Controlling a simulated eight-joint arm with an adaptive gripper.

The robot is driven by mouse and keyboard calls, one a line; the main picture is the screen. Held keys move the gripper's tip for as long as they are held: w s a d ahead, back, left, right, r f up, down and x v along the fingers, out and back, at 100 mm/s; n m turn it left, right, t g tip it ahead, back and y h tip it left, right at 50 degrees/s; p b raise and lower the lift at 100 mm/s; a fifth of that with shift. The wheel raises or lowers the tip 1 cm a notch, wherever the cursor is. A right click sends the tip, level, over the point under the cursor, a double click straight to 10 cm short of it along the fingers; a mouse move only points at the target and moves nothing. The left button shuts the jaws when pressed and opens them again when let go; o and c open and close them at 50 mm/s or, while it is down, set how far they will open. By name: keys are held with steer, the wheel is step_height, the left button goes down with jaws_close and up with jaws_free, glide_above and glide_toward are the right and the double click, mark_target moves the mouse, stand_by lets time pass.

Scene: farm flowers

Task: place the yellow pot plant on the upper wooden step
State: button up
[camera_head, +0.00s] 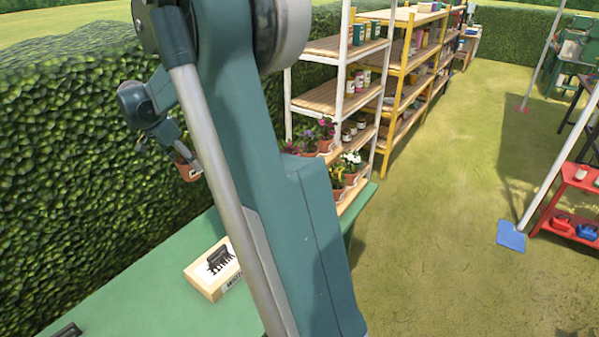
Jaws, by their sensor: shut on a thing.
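My gripper (185,153) is at the left, in front of the hedge and above the green table. It is shut on a small terracotta pot plant (189,171), held in the air. Little of the plant shows, and its flower colour is hard to tell. The upper wooden step (334,154) is to the right, partly hidden behind my arm. Potted plants with purple and pink flowers (326,129) stand on it. The lower wooden step (356,192) holds pots with white flowers (351,160) and greenery. The held pot is well apart from both steps.
The green table (150,295) carries a cardboard box (212,268) with a dark picture on it. A dark object (67,330) lies at the near left edge. Shelving (335,95) with jars and cans stands behind the steps. My arm covers the middle of the view.

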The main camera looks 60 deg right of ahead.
step_height(320, 180, up, 3)
steer(key=shift+f, duration=0.15)
steer(key=shift+s+d+p, duration=0.45)
steer(key=shift+d+p, duration=0.05)
steer(key=shift+d, duration=0.2)
steer(key=shift+s+d+p, duration=0.4)
steer(key=shift+d+p, duration=0.1)
steer(key=shift+d, duration=0.15)
steer(key=s+d+p, duration=1.4)
steer(key=s+d, duration=0.3)
steer(key=shift+s+a+f, duration=0.1)
steer(key=shift+s+f, duration=0.15)
steer(key=shift+f, duration=1.05)
steer(key=shift+s+f, duration=0.2)
steer(key=shift+f, duration=1.1)
steer(key=shift+f, duration=0.15)
steer(key=shift+f, duration=2.75)
steer(key=shift+f, duration=0.1)
